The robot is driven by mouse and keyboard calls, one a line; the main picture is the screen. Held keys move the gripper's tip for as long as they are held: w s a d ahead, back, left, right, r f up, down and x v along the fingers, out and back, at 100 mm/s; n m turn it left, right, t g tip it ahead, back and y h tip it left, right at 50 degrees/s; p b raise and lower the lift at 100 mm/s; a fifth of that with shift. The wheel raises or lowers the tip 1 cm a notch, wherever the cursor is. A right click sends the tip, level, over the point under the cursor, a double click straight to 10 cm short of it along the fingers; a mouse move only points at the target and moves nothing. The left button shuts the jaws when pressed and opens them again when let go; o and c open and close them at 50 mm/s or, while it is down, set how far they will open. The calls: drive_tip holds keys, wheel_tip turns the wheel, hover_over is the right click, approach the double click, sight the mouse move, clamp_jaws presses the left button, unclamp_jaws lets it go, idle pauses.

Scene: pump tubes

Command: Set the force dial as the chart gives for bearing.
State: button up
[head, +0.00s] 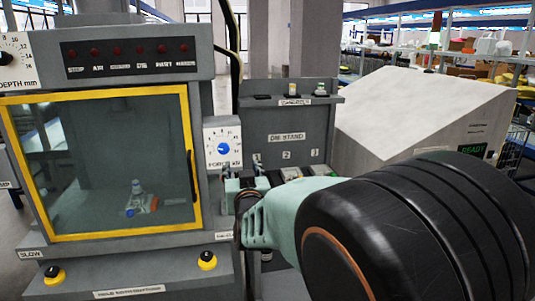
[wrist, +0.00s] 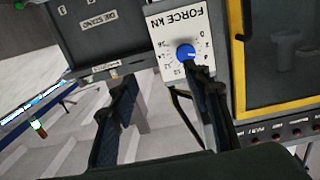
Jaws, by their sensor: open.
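The force dial is a blue knob (head: 223,148) on a white plate marked FORCE kN, right of the machine's window in the head view. In the wrist view the plate appears turned over, with the blue knob (wrist: 186,52) near the top; its exact setting is too small to read. My gripper (wrist: 160,82) is open and empty, its two fingers spread. The right finger's tip shows just below the knob; contact cannot be told. In the head view my gripper (head: 246,183) is below and right of the plate, partly hidden by my arm. No legible chart for bearing is in view.
The yellow-framed window (head: 115,165) is shut, with a small part behind it. A DEPTH mm dial (head: 12,58) is at upper left. A grey die stand (head: 285,125) stands right of the force plate. A pale sloped cabinet (head: 420,110) is farther right.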

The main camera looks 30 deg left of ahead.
sight(224, 151)
drive_tip(key=shift+n+y, duration=0.3)
drive_tip(key=shift+y, duration=0.2)
drive_tip(key=w+a, duration=0.1)
drive_tip(key=a, duration=0.2)
drive_tip(key=w+a+p, duration=0.1)
drive_tip(key=w+a, duration=0.1)
drive_tip(key=a, duration=0.2)
drive_tip(key=w+a+p, duration=0.1)
drive_tip(key=a, duration=0.3)
drive_tip(key=shift+w+r, duration=0.2)
drive_tip(key=shift+w, duration=0.2)
drive_tip(key=shift+c, duration=0.3)
drive_tip(key=c, duration=1.1)
drive_tip(key=shift+f, duration=0.1)
